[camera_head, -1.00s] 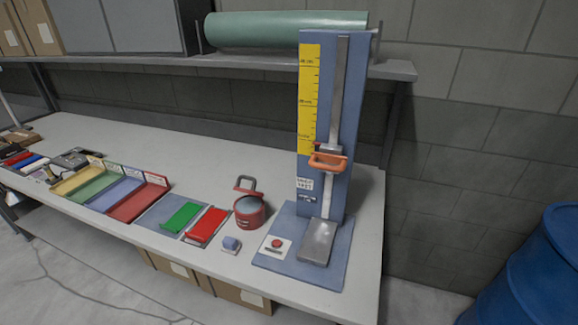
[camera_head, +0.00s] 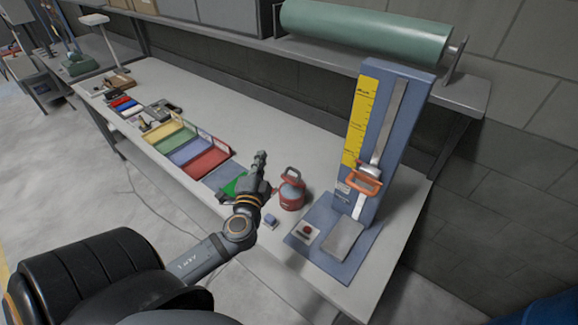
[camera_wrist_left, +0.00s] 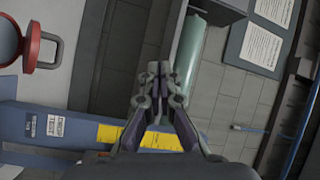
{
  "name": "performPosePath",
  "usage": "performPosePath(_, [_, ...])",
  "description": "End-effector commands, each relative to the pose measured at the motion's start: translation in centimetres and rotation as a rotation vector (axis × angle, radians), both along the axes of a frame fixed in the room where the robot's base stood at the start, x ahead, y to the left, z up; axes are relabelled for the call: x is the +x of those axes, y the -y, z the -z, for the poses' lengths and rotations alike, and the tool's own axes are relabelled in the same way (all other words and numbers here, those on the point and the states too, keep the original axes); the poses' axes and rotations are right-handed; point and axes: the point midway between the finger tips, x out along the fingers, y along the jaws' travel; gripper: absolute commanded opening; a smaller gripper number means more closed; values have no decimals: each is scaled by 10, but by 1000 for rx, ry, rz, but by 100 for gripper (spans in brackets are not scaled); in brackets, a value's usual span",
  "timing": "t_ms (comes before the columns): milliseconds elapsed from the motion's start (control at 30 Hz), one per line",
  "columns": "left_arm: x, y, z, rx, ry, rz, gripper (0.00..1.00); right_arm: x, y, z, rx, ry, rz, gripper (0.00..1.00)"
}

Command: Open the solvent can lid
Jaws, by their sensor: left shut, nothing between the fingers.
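The solvent can (camera_head: 291,194) is a small red can with a grey-blue top and a red and dark loop handle. It stands upright on the bench, left of the blue test stand. In the left wrist view the can (camera_wrist_left: 8,45) shows at the upper left edge, partly cut off. My left gripper (camera_head: 261,158) is shut and empty, above the bench just left of the can and apart from it. In the left wrist view its fingertips (camera_wrist_left: 158,70) meet. My right gripper is not in view.
The blue stand (camera_head: 395,130) with a yellow scale and orange handle rises right of the can. Coloured trays (camera_head: 207,163) lie to the left. A small blue block (camera_head: 270,219) sits in front of the can. A shelf with a green roll (camera_head: 365,32) hangs behind.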

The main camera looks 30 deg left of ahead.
Motion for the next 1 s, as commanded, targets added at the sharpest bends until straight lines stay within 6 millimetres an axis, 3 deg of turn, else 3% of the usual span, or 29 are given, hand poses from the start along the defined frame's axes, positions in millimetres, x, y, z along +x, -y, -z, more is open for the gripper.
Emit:
performPosePath(33, [12,17,-25,177,41,112,0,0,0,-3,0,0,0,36])
performPosePath(100, [25,52,-40,443,62,293,0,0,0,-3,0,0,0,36])
performPosePath(167, [32,80,-32,674,32,446,0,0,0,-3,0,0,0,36])
performPosePath(200, [35,95,-18,827,-13,543,0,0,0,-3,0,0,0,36])
performPosePath(267, [38,105,13,1051,-113,673,0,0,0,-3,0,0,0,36])
performPosePath(333, [38,97,52,1286,-262,781,0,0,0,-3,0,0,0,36])
performPosePath(400, [38,73,85,1484,-423,841,0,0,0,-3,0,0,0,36])
performPosePath(500, [39,35,111,1680,-614,860,0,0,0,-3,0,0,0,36])
performPosePath(600, [39,8,121,1785,-728,850,0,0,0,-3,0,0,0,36])
performPosePath(667, [39,1,123,1811,-758,845,0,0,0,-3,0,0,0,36])
performPosePath(867, [42,0,127,1819,-763,842,0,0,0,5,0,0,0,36])
performPosePath(1000, [49,1,137,1822,-760,842,0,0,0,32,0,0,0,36])
